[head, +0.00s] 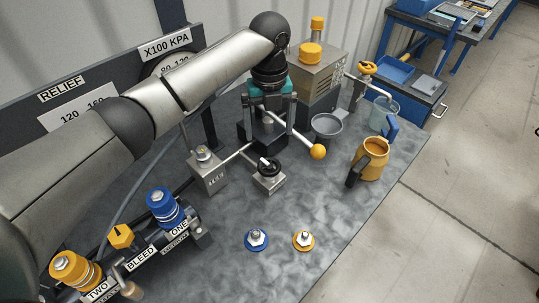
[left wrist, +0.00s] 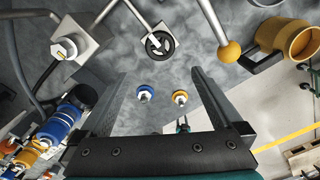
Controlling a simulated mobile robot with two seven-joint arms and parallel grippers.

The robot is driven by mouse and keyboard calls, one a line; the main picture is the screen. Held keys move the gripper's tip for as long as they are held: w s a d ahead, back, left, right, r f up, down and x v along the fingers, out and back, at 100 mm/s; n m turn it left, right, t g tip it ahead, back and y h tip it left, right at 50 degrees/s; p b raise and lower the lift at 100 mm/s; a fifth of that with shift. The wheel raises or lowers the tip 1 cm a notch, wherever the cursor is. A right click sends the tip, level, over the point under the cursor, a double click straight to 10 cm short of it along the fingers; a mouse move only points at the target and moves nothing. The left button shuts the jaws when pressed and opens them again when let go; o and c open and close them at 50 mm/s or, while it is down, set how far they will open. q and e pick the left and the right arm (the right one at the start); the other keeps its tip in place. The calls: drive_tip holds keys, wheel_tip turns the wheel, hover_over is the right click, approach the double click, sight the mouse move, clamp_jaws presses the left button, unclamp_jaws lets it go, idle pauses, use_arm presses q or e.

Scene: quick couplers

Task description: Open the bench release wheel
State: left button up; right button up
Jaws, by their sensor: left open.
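The release wheel appears to be the small black handwheel (head: 269,167) on a metal block on the bench, with a pipe joining it to another block. It also shows in the left wrist view (left wrist: 159,44), beyond the fingertips, with nothing gripping it. My left gripper (head: 270,122) points down above the bench, behind the wheel in the head view. Its fingers (left wrist: 159,75) are wide apart with nothing between them. It partly hides a dark block at the back. My right gripper is not in view.
A lever with a yellow ball (head: 318,152) sticks out close to the left gripper. A yellow jug (head: 371,160) and a grey bowl (head: 327,126) stand to the right. Blue (head: 256,240) and yellow (head: 303,240) couplers sit in front; the bench between is clear.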

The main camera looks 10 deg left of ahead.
use_arm(q)
hover_over(270, 166)
wheel_tip(270, 166, down, 4)
wheel_tip(270, 166, down, 9)
drive_tip(key=shift+a+b, duration=0.1)
drive_tip(key=shift+b, duration=0.5)
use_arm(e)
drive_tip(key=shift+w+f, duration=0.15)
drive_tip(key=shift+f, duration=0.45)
use_arm(q)
drive_tip(key=shift+c, duration=0.2)
drive_tip(key=c, duration=1.2)
drive_tip(key=shift+o, duration=0.2)
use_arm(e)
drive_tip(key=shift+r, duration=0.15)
